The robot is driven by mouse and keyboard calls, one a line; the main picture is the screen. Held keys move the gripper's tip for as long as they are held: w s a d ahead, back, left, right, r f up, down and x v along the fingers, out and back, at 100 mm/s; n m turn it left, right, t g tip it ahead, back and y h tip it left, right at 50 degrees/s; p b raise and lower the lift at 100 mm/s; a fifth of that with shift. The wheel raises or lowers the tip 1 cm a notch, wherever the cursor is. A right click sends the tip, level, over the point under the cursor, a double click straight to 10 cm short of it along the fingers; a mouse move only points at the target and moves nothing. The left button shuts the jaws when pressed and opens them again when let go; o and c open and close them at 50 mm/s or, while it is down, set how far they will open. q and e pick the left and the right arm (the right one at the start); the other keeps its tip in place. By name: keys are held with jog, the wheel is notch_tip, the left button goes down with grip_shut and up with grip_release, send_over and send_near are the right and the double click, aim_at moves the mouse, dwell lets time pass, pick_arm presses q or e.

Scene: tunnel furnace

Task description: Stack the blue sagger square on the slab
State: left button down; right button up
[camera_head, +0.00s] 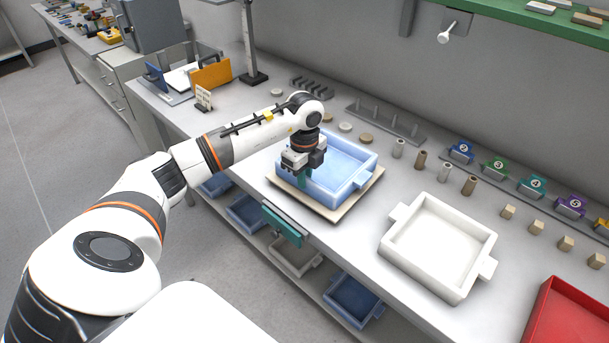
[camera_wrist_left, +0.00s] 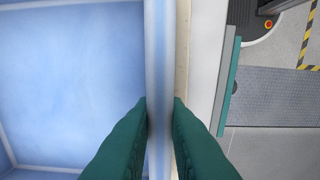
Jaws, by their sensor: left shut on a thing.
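The blue sagger (camera_head: 343,165), a square open tray with lugs, sits over the cream slab (camera_head: 328,212) on the bench. The slab's edge shows along the front and right of the sagger. Whether the sagger touches the slab all round I cannot tell. My left gripper (camera_head: 305,172) is at the sagger's left wall. In the left wrist view its green fingers (camera_wrist_left: 160,112) are shut on the sagger's wall (camera_wrist_left: 158,60), one finger on each side. The sagger's inside (camera_wrist_left: 70,80) looks empty. My right gripper is not in view.
A white sagger (camera_head: 440,243) stands to the right on the bench, with a red container (camera_head: 573,315) beyond it. Small cylinders, blocks and numbered holders line the back. More blue saggers (camera_head: 352,298) sit on the shelf below. A teal piece (camera_head: 283,224) is at the front edge.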

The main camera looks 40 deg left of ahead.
pick_arm(q)
jog(key=shift+w, duration=0.1)
jog(key=c, duration=1.3)
grip_release()
jog(key=shift+c, duration=0.2)
jog(key=shift+f, duration=0.1)
notch_tip(320, 180, up, 12)
jog(key=b, duration=0.2)
